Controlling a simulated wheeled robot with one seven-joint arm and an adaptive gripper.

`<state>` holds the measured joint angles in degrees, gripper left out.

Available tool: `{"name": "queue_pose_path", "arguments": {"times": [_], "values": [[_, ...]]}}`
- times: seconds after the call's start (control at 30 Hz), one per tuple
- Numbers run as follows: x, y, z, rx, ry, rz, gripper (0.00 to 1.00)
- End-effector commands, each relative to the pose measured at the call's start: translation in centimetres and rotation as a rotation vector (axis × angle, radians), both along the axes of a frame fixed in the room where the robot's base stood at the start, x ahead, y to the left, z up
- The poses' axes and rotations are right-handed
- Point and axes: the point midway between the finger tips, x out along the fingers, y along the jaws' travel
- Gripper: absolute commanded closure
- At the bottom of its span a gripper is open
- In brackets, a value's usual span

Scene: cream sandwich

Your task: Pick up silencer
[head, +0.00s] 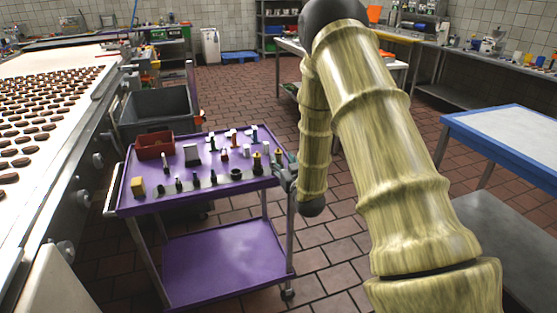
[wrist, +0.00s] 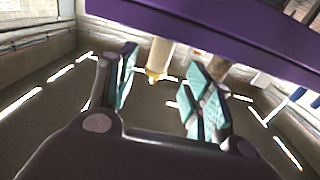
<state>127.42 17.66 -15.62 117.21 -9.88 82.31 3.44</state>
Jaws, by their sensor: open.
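The purple cart top (head: 222,196) carries several small parts; I cannot tell for sure which is the silencer. My gripper (head: 287,172) is at that right edge, partly hidden by my arm. In the wrist view, which looks upside down, my gripper (wrist: 165,88) is open, with teal pads apart. A pale cylinder with a brass-coloured tip (wrist: 158,58) shows between the pads, against the purple edge. Whether the pads touch it is unclear. A brownish part (wrist: 218,67) is partly hidden behind the right finger.
The cart also holds a red bin (head: 154,145), a yellow block (head: 137,187) and a dark ring (head: 236,174). A grey tub (head: 160,107) stands behind the cart. A conveyor (head: 50,130) runs at left, and a blue-edged table (head: 510,140) stands at right. Tiled floor lies between.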

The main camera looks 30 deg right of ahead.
Motion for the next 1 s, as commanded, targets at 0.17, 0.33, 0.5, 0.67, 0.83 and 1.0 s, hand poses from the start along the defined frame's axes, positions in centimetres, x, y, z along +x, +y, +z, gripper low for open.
{"name": "queue_pose_path", "arguments": {"times": [0.17, 0.33, 0.5, 0.67, 0.83, 1.0], "values": [[1.6, -0.5, 0.4, 0.0, -0.001, 0.001, 0.49], [3.7, -1.2, 0.3, 0.0, 0.0, 0.001, 0.49], [4.9, -1.5, 0.3, 0.0, -0.001, 0.001, 0.49], [4.9, -1.5, 0.2, 0.0, 0.001, 0.001, 0.49], [4.9, -1.5, 0.2, 0.0, 0.0, 0.001, 0.64], [4.9, -1.5, 0.2, 0.0, 0.0, 0.001, 0.92]]}}
